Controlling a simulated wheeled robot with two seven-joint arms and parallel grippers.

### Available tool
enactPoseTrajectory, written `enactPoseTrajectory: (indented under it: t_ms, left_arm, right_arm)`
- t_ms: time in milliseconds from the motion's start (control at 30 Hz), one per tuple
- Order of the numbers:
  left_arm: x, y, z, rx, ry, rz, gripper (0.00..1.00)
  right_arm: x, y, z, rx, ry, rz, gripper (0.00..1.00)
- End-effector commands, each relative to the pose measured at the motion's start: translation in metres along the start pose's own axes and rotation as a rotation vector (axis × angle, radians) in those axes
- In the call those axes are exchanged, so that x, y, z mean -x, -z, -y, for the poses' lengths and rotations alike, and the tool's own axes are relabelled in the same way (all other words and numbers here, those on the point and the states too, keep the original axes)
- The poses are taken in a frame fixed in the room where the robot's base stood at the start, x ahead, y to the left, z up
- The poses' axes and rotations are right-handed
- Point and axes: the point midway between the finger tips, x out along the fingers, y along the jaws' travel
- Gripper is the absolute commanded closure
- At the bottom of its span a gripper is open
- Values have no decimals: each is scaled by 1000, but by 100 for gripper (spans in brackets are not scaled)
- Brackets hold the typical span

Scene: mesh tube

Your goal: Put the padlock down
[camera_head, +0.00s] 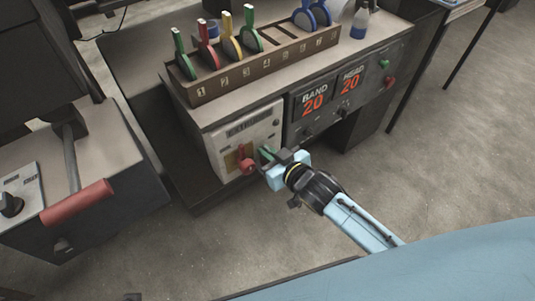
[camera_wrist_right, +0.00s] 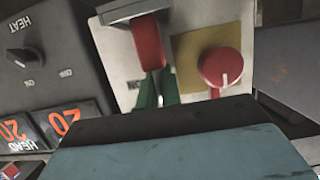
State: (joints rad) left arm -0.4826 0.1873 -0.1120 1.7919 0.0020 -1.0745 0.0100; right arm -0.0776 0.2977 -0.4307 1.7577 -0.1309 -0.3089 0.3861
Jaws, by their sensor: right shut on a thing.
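My left gripper is not in view.
A numbered rack (camera_head: 265,65) with coloured paddles stands on the bench above the panel. BAND and HEAD displays (camera_head: 330,95) are to the panel's right. At left is a machine with a red-gripped lever (camera_head: 77,200). Floor at front is clear.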

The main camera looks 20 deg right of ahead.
Motion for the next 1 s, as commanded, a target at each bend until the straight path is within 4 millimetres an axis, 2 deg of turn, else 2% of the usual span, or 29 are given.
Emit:
enactPoseTrajectory:
  t_ms: [367,400,567,900,1000]
  left_arm:
    - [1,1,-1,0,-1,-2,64]
    - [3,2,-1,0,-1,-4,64]
    - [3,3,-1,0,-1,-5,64]
    - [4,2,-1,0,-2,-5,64]
    - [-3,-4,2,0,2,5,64]
  right_arm:
    - [-1,-3,0,0,0,-2,100]
    - [-1,-3,0,0,0,-1,91]
    - [-1,-3,0,0,0,0,72]
    - [0,1,0,1,0,-1,72]
    - [10,1,0,0,0,2,72]
